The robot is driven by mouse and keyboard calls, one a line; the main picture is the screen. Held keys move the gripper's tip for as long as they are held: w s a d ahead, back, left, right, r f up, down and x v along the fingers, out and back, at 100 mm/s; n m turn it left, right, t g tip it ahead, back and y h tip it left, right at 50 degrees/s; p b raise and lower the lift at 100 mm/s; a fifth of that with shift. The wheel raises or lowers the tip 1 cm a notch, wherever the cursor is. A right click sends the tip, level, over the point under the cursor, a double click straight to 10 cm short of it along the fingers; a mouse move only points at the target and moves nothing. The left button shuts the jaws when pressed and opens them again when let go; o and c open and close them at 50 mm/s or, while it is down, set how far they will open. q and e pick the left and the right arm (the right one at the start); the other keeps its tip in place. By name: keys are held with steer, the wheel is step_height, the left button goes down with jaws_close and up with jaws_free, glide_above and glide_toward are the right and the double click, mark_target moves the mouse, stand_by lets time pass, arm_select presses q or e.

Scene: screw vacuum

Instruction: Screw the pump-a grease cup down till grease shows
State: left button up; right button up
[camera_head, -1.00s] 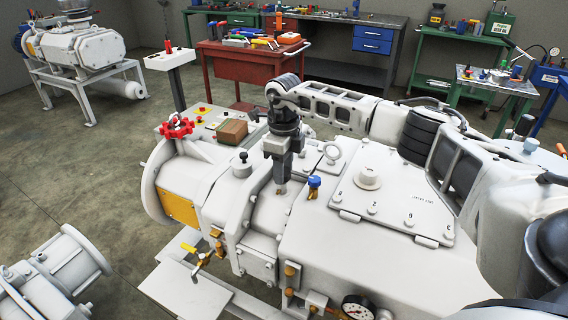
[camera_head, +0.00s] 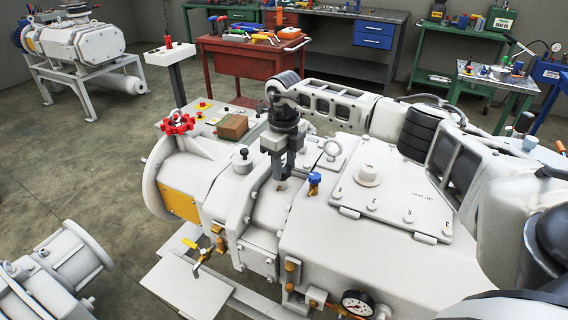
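The pump (camera_head: 318,235) is the large pale machine filling the middle and right. My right gripper (camera_head: 284,176) points down over its top housing, with the fingertips close to a small brass-coloured fitting (camera_head: 281,187). This may be the grease cup; it is mostly hidden by the fingers, and I cannot tell whether they touch it. No grease can be made out. A blue-topped fitting (camera_head: 314,179) stands just to the right, apart from the fingers. Two fingers show, but their gap is too small to judge. My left gripper is out of view.
A pressure gauge (camera_head: 357,303) is at the front. A red tool cart (camera_head: 240,62) stands behind.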

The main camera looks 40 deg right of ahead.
mark_target(283, 168)
steer(key=o, duration=0.4)
steer(key=shift+r, duration=0.15)
step_height(283, 168, up, 16)
steer(key=shift+f+b, duration=0.1)
steer(key=shift+b, duration=0.7)
steer(key=shift+f, duration=0.1)
